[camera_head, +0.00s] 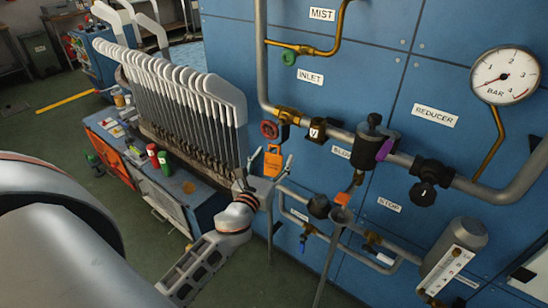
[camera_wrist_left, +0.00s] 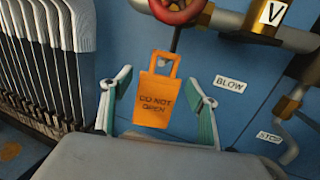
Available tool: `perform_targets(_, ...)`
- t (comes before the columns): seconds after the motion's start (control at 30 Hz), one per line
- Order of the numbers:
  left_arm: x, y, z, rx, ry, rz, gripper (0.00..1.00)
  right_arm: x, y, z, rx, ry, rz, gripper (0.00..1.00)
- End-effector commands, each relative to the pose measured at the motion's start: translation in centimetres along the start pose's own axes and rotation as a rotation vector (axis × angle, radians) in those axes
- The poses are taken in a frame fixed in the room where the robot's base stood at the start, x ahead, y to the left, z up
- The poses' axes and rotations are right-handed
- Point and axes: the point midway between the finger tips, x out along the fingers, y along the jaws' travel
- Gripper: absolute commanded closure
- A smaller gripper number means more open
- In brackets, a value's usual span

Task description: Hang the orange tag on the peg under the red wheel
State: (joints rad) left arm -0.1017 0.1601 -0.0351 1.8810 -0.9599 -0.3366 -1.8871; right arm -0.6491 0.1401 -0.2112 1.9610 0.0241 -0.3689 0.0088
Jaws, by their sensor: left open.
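The orange tag (camera_head: 272,164) reads "DO NOT OPEN" and hangs upright just below the red wheel (camera_head: 269,130). In the left wrist view the tag (camera_wrist_left: 154,103) has an open loop at its top. A dark peg (camera_wrist_left: 177,40) shows below the red wheel (camera_wrist_left: 178,8), with its lower end at the loop; I cannot tell for sure that it passes through. My left gripper (camera_head: 267,168) is open, its fingers (camera_wrist_left: 158,80) on both sides of the tag, with gaps to it. My right gripper is not in view.
A rack of white sock boards (camera_head: 185,95) stands left of the gripper. Pipes, a black valve (camera_head: 371,140) and a pressure gauge (camera_head: 505,77) fill the blue panel (camera_head: 420,60) on the right. A small orange piece (camera_head: 343,198) sits lower right of the tag.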

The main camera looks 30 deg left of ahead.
Motion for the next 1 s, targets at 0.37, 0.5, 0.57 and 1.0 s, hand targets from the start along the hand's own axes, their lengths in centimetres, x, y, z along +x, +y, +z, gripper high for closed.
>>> perform_targets(0.37, -7.0, 0.0, -0.2, -0.003, 0.004, 0.001, 0.4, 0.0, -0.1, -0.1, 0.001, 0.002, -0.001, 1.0)
perform_targets(0.5, -9.3, 0.0, -0.1, -0.003, 0.003, 0.002, 0.4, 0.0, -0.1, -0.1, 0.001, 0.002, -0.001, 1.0)
perform_targets(0.57, -10.0, 0.0, -0.1, -0.002, 0.002, 0.002, 0.4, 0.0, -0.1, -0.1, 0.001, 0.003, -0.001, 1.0)
perform_targets(1.0, -11.5, -0.1, -0.2, -0.021, 0.006, -0.001, 0.4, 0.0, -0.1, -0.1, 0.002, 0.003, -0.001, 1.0)
